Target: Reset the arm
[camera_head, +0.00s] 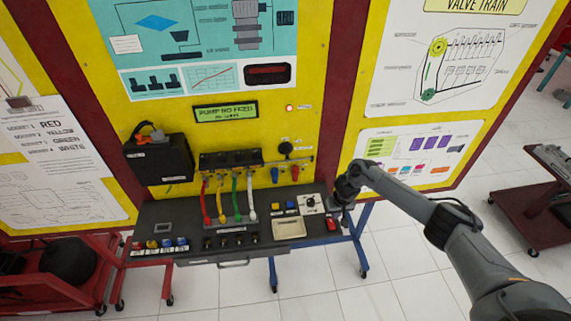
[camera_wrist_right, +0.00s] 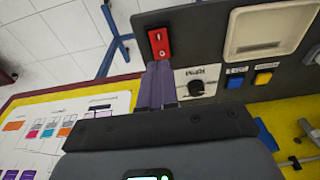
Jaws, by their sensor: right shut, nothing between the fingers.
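My right arm comes in from the right in the head view. Its gripper (camera_head: 341,205) is at the right end of the trainer's dark control shelf (camera_head: 205,211). In the right wrist view the gripper fingers (camera_wrist_right: 161,82) are together and empty. Their tips are close to a red rocker switch (camera_wrist_right: 159,43); I cannot tell whether they touch it. The red switch also shows in the head view (camera_head: 331,224). A black RPM knob (camera_wrist_right: 196,88) is beside the fingers. My left gripper is not in view.
Blue button (camera_wrist_right: 236,81), yellow button (camera_wrist_right: 263,78) and a cream tray (camera_head: 289,228) are near the knob. Red, yellow, green and white hoses stand on the shelf's back. A lit display (camera_head: 226,112) is above. A red cart (camera_head: 60,270) stands left; tiled floor is free in front.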

